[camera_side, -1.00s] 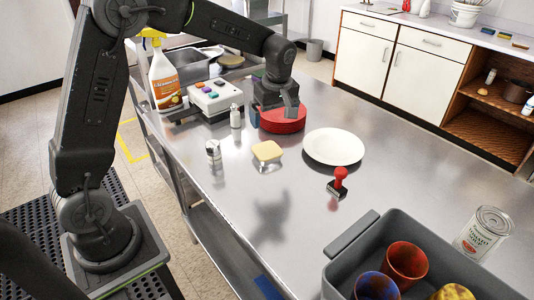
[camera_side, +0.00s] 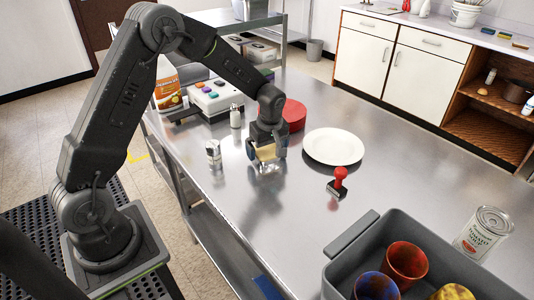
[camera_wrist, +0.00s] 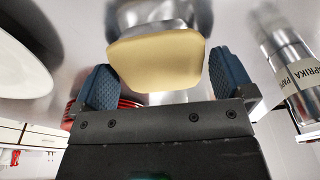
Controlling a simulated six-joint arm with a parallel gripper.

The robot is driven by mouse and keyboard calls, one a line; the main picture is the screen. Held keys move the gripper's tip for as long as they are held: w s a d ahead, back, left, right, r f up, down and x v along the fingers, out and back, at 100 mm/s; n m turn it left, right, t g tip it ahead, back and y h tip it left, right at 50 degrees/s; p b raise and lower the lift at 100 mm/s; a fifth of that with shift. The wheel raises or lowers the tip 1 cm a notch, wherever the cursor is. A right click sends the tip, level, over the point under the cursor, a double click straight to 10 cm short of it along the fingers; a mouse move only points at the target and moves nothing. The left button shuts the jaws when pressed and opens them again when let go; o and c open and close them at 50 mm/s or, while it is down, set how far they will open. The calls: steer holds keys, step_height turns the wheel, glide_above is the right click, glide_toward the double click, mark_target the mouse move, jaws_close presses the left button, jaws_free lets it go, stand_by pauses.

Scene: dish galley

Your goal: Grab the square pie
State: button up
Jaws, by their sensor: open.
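The square pie (camera_side: 266,153) is a small pale yellow block with rounded corners on the steel table. My gripper (camera_side: 266,152) is down over it, with a finger on either side. In the wrist view the pie (camera_wrist: 157,60) sits between the two blue finger pads of my gripper (camera_wrist: 160,82). Part of the pie is hidden by the fingers in the side view.
A white plate (camera_side: 333,147) and a red-handled stamp (camera_side: 339,180) are right of my gripper. A red round container (camera_side: 294,115) is behind it. A spice shaker (camera_side: 213,152) and a small bottle (camera_side: 235,117) stand left. A grey bin (camera_side: 352,234) is at front right.

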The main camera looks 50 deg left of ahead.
steer(key=shift+f, duration=0.55)
steer(key=c, duration=0.7)
steer(key=shift+c, duration=0.5)
steer(key=shift+r, duration=0.15)
